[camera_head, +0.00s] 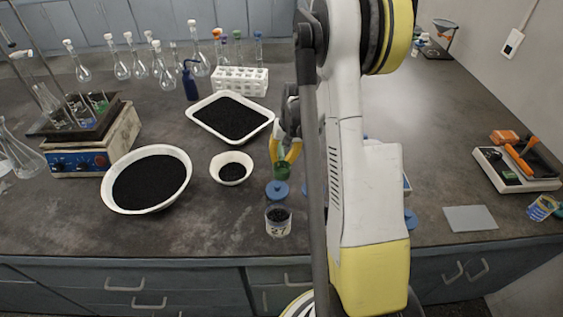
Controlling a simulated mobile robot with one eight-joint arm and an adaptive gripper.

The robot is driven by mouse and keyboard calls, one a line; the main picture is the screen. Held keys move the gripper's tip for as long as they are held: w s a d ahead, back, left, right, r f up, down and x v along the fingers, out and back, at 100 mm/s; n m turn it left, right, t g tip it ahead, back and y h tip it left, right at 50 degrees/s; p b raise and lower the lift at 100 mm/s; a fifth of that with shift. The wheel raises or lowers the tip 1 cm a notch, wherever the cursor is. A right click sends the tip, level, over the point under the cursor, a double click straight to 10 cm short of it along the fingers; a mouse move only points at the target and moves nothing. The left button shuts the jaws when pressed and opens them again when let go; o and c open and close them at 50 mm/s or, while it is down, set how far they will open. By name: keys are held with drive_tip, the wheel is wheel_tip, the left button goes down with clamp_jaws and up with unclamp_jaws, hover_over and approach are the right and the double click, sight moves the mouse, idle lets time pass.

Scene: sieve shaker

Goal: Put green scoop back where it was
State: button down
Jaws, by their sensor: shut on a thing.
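My gripper (285,150) has yellow fingers pointing down, near the middle of the bench. It is shut on the green scoop (282,171), which shows as a small green piece below the fingertips. The scoop is just above or behind a blue round lid (277,188); I cannot tell whether they touch. My arm hides part of the bench right of the gripper.
A clear cup of black grains (278,228) stands in front. A small white bowl (232,180), a large bowl (108,190) and a white tray (190,112) hold black grains on the left. A grey plate (470,219) lies nearby.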

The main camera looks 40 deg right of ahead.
drive_tip(key=shift+f, duration=0.2)
drive_tip(key=c, duration=1.4)
unclamp_jaws()
drive_tip(key=shift+c, duration=0.2)
wheel_tip(320, 180, up, 12)
drive_tip(key=s+d+p, duration=0.1)
drive_tip(key=p, duration=0.3)
drive_tip(key=s+a+r+n+t+h, duration=0.1)
drive_tip(key=s+a+r+n+t, duration=0.15)
drive_tip(key=a+r, duration=0.9)
drive_tip(key=s+a+r+n+t, duration=0.2)
drive_tip(key=s+a+n+t, duration=0.1)
drive_tip(key=s+a, duration=0.8)
drive_tip(key=shift+s+a+r+n, duration=0.35)
drive_tip(key=shift+a+n, duration=0.5)
drive_tip(key=shift+a, duration=0.65)
